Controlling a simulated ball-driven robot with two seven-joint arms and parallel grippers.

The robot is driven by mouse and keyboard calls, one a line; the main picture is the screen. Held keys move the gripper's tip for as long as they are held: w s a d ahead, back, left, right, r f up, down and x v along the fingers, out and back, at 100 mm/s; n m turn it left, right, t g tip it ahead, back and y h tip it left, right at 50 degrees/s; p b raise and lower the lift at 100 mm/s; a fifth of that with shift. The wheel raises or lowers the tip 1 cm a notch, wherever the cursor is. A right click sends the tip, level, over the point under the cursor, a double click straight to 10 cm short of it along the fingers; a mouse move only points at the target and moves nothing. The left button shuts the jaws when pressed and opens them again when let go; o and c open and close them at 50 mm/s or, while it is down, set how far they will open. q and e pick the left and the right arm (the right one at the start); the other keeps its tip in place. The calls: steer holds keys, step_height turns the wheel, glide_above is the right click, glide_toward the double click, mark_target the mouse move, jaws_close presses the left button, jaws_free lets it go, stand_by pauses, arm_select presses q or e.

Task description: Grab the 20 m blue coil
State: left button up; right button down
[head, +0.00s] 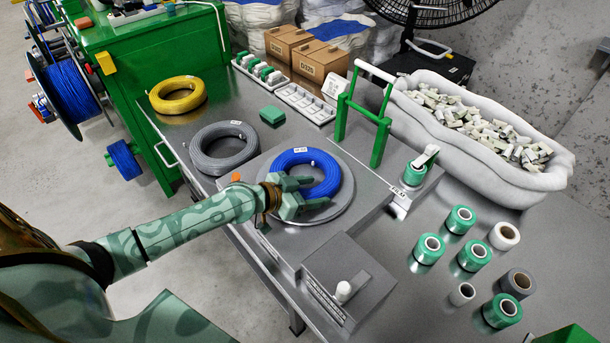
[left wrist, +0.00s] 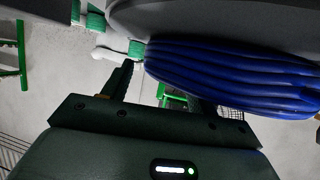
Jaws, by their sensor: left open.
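The blue coil (head: 325,166) lies flat on a round grey turntable plate (head: 341,207) in the head view, with a small white label on its far rim. My left gripper (head: 311,192) is at the coil's near left side. Its fingers are open and overlap the coil in the picture. In the left wrist view the blue coil (left wrist: 235,78) fills the upper right, close to the fingers. One finger stands clear left of the coil, and the other is largely hidden by it. I cannot tell whether the fingers touch the coil. My right gripper is not in view.
A grey coil (head: 224,147) and a yellow coil (head: 178,95) lie left of the plate. A green frame (head: 381,139) with a white roller stands right of it. Several tape rolls (head: 473,254) stand at the right. A grey box (head: 348,285) with a white knob is in front.

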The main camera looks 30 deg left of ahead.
arm_select(q)
steer(key=shift+s, duration=0.1)
jaws_close()
